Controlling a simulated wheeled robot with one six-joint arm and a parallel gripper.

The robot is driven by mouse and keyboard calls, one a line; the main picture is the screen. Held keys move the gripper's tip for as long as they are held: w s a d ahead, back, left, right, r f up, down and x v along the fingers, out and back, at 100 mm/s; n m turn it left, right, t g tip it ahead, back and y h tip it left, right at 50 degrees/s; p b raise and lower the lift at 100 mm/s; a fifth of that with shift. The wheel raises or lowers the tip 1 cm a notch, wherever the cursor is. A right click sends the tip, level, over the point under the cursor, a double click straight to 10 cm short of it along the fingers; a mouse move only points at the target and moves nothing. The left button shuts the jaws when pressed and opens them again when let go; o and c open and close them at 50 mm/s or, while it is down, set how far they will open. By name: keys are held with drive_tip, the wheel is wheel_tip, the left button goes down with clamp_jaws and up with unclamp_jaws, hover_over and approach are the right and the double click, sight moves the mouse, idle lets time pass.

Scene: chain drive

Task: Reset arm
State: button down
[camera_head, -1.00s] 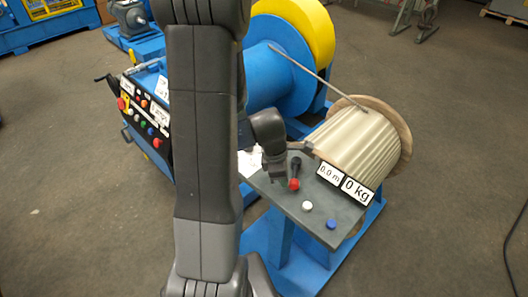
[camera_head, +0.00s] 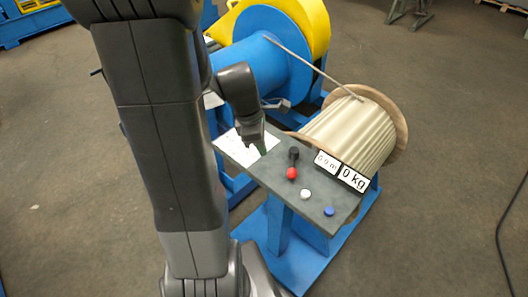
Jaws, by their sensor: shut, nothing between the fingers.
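My arm (camera_head: 160,130) stands upright across the left of the view, bent over at the top right into a dark wrist (camera_head: 238,88). My gripper (camera_head: 260,147) points down over the left end of the grey control panel (camera_head: 270,176), above a white paper sheet (camera_head: 240,151). Its fingers are small and partly hidden, and it holds nothing that I can see.
Behind the panel are a wooden-flanged reel of pale rope (camera_head: 352,130) and a large blue drum (camera_head: 265,68) with a yellow rim (camera_head: 308,22). A grey rod (camera_head: 312,68) slopes between them. Labels reading 0.0 m and 0 kg (camera_head: 352,179) stand on the panel. Open floor lies right.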

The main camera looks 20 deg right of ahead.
idle(0.4)
drive_tip(key=b+x, duration=0.1)
drive_tip(key=x, duration=0.8)
drive_tip(key=shift+f, duration=0.15)
drive_tip(key=d, duration=0.1)
drive_tip(key=s+d+f, duration=0.1)
drive_tip(key=d, duration=0.1)
drive_tip(key=shift+s+d, duration=0.15)
drive_tip(key=shift+d, duration=0.2)
drive_tip(key=shift+a, duration=0.1)
